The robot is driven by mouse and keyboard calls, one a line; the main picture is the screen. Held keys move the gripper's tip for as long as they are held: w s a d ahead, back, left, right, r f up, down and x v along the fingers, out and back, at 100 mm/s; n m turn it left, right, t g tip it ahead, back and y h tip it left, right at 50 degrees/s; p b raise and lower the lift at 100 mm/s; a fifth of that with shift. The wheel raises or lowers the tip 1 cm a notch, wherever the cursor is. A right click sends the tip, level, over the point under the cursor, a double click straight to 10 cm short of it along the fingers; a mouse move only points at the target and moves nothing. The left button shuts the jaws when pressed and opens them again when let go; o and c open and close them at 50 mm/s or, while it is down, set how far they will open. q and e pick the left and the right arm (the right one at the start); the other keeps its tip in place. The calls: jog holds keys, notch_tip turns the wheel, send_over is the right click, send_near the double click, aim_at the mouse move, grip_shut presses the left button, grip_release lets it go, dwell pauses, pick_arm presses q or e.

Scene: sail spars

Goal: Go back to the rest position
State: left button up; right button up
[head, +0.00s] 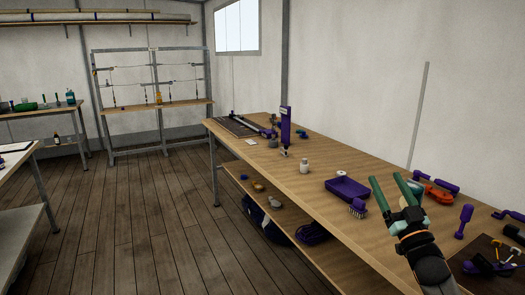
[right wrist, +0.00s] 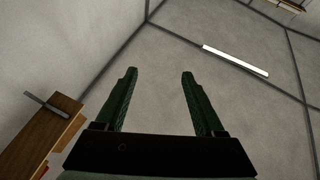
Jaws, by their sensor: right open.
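My right gripper (head: 388,187) is raised at the lower right of the head view, above the front part of the long wooden workbench (head: 262,150). Its two green fingers point up and are spread apart with nothing between them. In the right wrist view the open fingers (right wrist: 158,75) point toward the grey ceiling and a white light strip. My left gripper is not in view.
A purple tray (head: 347,188), a purple brush (head: 357,208), a white bottle (head: 304,166) and a purple upright tool (head: 285,126) stand on the workbench. An orange-red tool (head: 436,194) lies behind my gripper. A rack (head: 155,107) stands at the back. The wooden floor at left is clear.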

jog(key=w+d+f+g+h, duration=0.1)
jog(key=d+f+g+h, duration=0.2)
jog(key=f, duration=0.3)
jog(key=w+d+f+g+h, duration=0.2)
jog(key=f+g, duration=0.1)
jog(key=f, duration=0.3)
jog(key=s+a+f+g, duration=0.1)
jog(key=s+a+f, duration=0.15)
jog(key=f, duration=0.25)
jog(key=s+a+f+g+y, duration=0.1)
jog(key=s+a+f, duration=0.15)
jog(key=f, duration=0.25)
jog(key=s+a+f+g, duration=0.1)
jog(key=s+f, duration=0.3)
jog(key=s+a+f+g+y, duration=0.1)
jog(key=s+a+f, duration=0.3)
jog(key=s, duration=0.6)
jog(key=s+a+f+g+y, duration=0.1)
jog(key=s+a+f, duration=0.3)
jog(key=s+f, duration=0.4)
jog(key=s+a+f+g, duration=0.3)
jog(key=s+f, duration=0.3)
jog(key=s, duration=0.7)
jog(key=shift+s+a+m+y, duration=0.3)
jog(key=shift+a+y, duration=0.1)
jog(key=shift+a, duration=0.2)
